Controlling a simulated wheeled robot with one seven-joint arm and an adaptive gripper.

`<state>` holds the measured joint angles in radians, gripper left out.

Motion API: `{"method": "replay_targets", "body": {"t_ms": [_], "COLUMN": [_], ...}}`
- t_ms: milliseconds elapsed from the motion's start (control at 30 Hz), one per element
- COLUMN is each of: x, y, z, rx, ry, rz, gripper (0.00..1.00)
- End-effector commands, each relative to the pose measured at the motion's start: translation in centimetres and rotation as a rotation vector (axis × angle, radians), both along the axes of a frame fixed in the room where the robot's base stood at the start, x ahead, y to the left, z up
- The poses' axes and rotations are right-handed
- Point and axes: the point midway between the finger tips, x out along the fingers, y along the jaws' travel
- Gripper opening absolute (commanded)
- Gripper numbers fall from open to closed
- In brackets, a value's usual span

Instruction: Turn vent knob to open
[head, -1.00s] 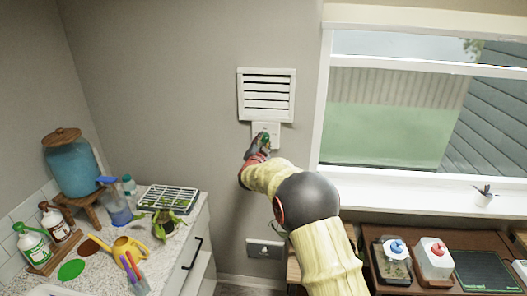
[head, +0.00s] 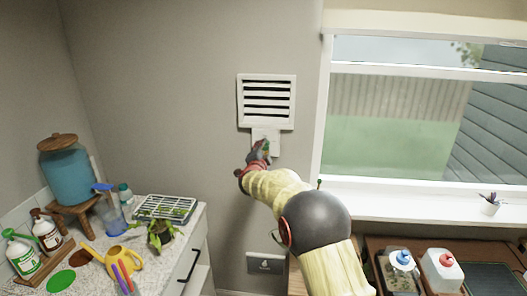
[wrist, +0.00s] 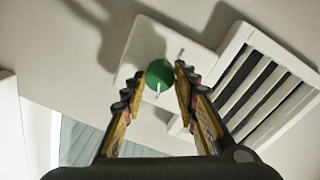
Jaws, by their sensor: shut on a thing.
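The white louvred vent (head: 267,84) is on the grey wall, with dark gaps between its slats. It also shows tilted in the wrist view (wrist: 262,92). Below it is a white plate (head: 259,134) bearing the round green vent knob (wrist: 158,74), which has a white pointer line. A small white mark is on the plate beside the knob. My gripper (wrist: 154,84) is shut on the knob, one finger on each side. In the head view my gripper (head: 262,148) covers most of the knob.
A window (head: 400,120) with a white sill is at the right. A counter at the left holds a seedling tray (head: 166,207), a yellow watering can (head: 122,258) and several bottles.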

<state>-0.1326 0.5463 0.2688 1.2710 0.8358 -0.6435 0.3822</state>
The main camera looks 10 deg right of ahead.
Motion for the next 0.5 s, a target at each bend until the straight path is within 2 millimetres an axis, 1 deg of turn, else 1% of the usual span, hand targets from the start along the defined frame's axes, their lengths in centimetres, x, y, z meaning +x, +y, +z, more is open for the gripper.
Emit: {"method": "replay_targets", "body": {"t_ms": [167,200,500], "x": [0.01,0.01,0.00], "y": [-0.04,-0.05,-0.02], "z": [0.04,0.04,0.01], "rx": [0.001,0.001,0.000], "ry": [-0.001,-0.001,0.000], "rz": [-0.001,-0.001,-0.001], "gripper": [0.04,0.30,0.47]}}
